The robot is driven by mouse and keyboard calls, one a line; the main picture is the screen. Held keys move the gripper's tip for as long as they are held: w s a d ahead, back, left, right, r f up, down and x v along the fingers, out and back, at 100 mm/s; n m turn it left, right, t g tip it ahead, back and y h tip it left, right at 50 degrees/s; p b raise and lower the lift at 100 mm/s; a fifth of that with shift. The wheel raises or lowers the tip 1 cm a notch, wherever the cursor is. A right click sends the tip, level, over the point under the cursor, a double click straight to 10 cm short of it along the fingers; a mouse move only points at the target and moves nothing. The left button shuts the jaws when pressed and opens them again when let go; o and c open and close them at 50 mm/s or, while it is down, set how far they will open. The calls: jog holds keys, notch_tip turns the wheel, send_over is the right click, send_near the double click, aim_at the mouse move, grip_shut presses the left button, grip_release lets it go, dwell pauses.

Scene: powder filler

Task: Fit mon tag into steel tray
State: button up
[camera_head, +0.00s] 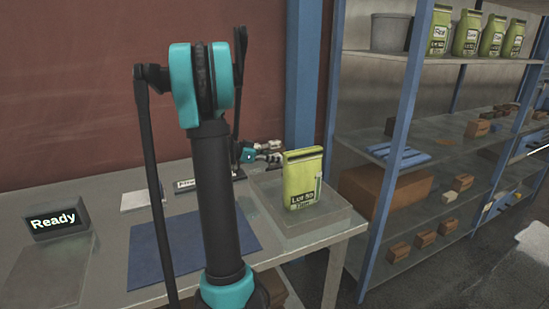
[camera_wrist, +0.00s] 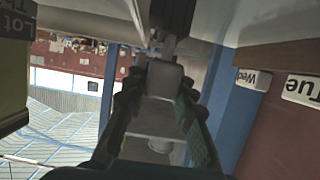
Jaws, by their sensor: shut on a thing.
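My gripper (camera_head: 268,153) is over the back right of the table, just behind and left of the green bag. The wrist view is inverted, and a dark upright part shows just beyond the fingertips.
The green bag (camera_head: 303,180) stands close to my gripper. Wed (camera_wrist: 254,79) and Tue (camera_wrist: 302,90) tags show at right in the wrist view. A blue mat (camera_head: 150,258) and a Ready display (camera_head: 55,220) are on the table. A blue post and loaded shelves stand to the right.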

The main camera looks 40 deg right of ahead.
jog(key=shift+f, duration=1.05)
dwell(0.4)
jog(key=o, duration=1)
notch_tip(320, 180, up, 10)
jog(key=shift+a, duration=0.15)
